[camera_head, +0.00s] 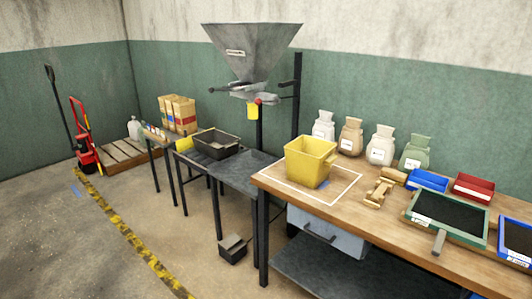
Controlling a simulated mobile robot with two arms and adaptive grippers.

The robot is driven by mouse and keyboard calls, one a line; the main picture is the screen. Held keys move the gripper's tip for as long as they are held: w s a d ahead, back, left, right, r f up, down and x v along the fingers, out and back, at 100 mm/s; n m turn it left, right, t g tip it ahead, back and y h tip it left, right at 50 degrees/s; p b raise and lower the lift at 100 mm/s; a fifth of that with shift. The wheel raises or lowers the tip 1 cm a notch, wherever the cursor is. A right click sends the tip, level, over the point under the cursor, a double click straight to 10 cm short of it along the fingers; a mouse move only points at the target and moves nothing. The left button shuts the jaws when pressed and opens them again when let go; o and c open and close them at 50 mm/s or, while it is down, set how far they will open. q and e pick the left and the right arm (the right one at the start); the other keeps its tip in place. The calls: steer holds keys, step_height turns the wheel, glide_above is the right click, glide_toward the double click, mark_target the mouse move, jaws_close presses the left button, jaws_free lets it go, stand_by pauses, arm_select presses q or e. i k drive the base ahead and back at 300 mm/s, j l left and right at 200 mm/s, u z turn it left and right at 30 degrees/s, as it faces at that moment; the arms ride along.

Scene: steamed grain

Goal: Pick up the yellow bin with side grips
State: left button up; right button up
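The yellow bin (309,162) stands upright on the left end of the wooden workbench (276,179), inside a white outlined square. It is open at the top, and a small grip shows on its right side. Its far left side is hard to make out. A small blue mark lies on the bench at its front foot. Neither of my grippers shows in the head view.
A grey hopper (250,55) stands behind a dark metal table (238,172) left of the bench. Several sacks, a wooden scoop-like object (380,191), blue (428,180) and red (473,187) trays and a green-framed sieve (447,213) lie right of the bin. Floor at front left is clear.

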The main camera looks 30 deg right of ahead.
mark_target(309, 160)
steer(key=i+j+z, duration=0.1)
steer(key=i+z, duration=0.25)
steer(key=i, duration=0.15)
steer(key=i+j+z, duration=0.25)
steer(key=i+z, duration=0.15)
steer(key=i, duration=0.1)
